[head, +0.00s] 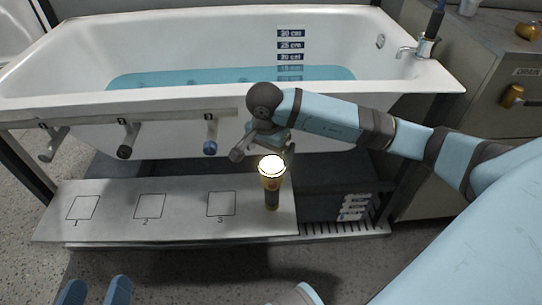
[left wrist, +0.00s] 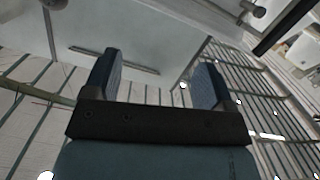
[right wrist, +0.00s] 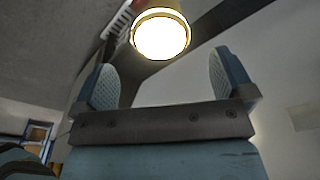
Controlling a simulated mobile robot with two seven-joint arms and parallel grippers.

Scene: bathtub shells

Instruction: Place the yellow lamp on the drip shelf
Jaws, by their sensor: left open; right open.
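The yellow lamp (head: 271,188), with a glowing round top and dark lower body, stands upright at the right end of a grey metal shelf (head: 180,222), right of its square marked 3. I cannot tell whether this shelf or the slotted strip (head: 345,229) at its right is the drip shelf. My right gripper (head: 280,148) is above and behind the lamp, partly hidden. In the right wrist view, the lamp's lit end (right wrist: 160,36) shows beyond the open, empty fingers (right wrist: 163,80). My left gripper (head: 95,291) is open and empty at the bottom left; its fingers also show in the left wrist view (left wrist: 157,80).
A white bathtub (head: 180,100) with blue water stands behind the shelf. Several levers (head: 128,140) stick out below its rim, above the shelf. A grey cabinet (head: 485,110) stands at the right. The numbered squares are bare.

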